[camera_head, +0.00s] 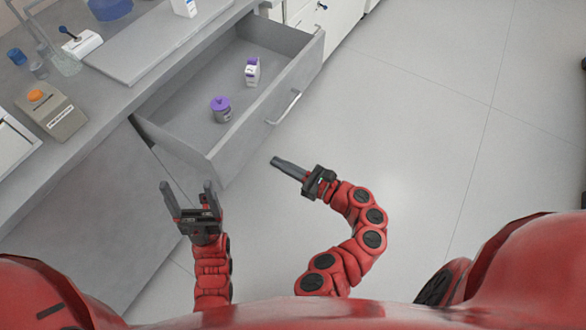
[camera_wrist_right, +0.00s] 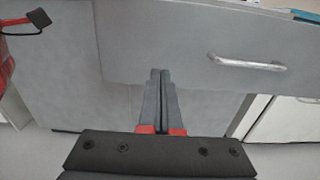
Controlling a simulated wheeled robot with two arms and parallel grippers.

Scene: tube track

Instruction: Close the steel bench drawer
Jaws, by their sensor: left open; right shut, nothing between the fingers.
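The steel bench drawer (camera_head: 190,126) is pulled well out from under the bench in the head view. A small jar with a purple lid (camera_head: 221,108) and a small white box with purple (camera_head: 252,71) stand inside it. Its bar handle (camera_head: 284,108) is on the front panel and also shows in the right wrist view (camera_wrist_right: 247,64). My right gripper (camera_head: 274,160) is shut and empty, in front of the drawer front and apart from the handle; its fingers show in the right wrist view (camera_wrist_right: 160,72). My left gripper (camera_head: 187,184) is open and empty near the drawer's near front corner.
The bench top (camera_head: 95,95) carries a grey box with an orange button (camera_head: 36,97), a blue-topped bottle (camera_head: 17,57), a blue bowl (camera_head: 110,8) and a white box (camera_head: 184,7). White cabinets (camera_head: 328,20) stand beyond the drawer. The floor (camera_head: 430,110) to the right is clear.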

